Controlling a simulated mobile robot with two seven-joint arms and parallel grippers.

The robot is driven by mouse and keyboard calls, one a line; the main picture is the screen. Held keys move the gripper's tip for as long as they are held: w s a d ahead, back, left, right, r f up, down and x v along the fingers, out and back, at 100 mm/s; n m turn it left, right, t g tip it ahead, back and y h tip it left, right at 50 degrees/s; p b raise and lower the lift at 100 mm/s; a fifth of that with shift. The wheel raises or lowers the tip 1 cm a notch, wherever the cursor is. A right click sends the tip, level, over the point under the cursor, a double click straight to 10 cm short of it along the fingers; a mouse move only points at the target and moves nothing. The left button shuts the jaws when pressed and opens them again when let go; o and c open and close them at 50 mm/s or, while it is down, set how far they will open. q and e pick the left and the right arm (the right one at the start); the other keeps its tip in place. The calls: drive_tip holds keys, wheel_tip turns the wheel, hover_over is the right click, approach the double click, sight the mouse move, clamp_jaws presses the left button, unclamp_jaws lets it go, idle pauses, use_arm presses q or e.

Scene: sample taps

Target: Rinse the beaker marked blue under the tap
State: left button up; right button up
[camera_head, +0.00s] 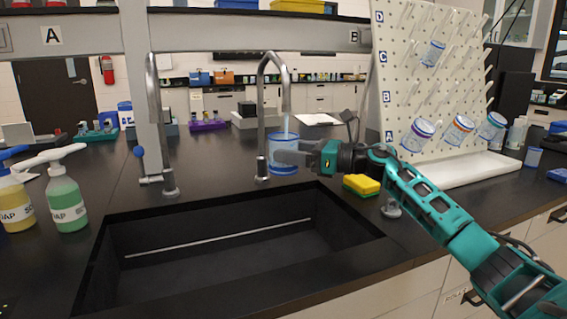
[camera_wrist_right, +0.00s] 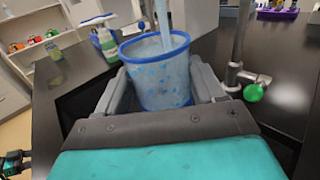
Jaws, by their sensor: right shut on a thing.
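The blue-rimmed clear beaker (camera_head: 289,168) is held roughly upright under the spout of the right tap (camera_head: 262,100), above the back of the dark sink (camera_head: 240,285). My right gripper (camera_head: 290,156) is shut on the beaker, its grey fingers on either side of the wall. In the right wrist view the beaker (camera_wrist_right: 158,82) has its opening upward, and blue specks show on its wall. A pale stream of water (camera_wrist_right: 162,22) runs down into it. The tap's green knob (camera_wrist_right: 253,93) shows there too.
A left tap (camera_head: 154,95) with a blue knob stands beside it. Soap bottles (camera_head: 66,200) stand left of the sink. A white peg rack (camera_head: 400,65) holds several beakers at the right.

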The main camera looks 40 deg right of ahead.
use_arm(q)
drive_tip(key=shift+s, duration=0.1)
use_arm(e)
drive_tip(key=shift+r, duration=0.1)
drive_tip(key=shift+s+a, duration=0.3)
drive_tip(key=shift+a, duration=0.15)
use_arm(q)
drive_tip(key=shift+a+r+p, duration=0.1)
drive_tip(key=shift+r+p, duration=0.3)
drive_tip(key=shift+p, duration=0.1)
use_arm(e)
drive_tip(key=s+a, duration=0.3)
drive_tip(key=a, duration=0.2)
use_arm(q)
drive_tip(key=shift+y, duration=0.5)
drive_tip(key=a+r+p, duration=0.1)
drive_tip(key=p, duration=0.2)
drive_tip(key=s+a+r+p, duration=0.1)
drive_tip(key=p, duration=0.2)
drive_tip(key=shift+s+a+r+p, duration=0.2)
drive_tip(key=shift+a+r+p, duration=0.1)
drive_tip(key=shift+a, duration=0.1)
use_arm(e)
drive_tip(key=s+a+r, duration=0.3)
drive_tip(key=a, duration=0.3)
drive_tip(key=shift+s, duration=0.4)
drive_tip(key=shift+a, duration=0.1)
use_arm(q)
drive_tip(key=shift+f, duration=0.1)
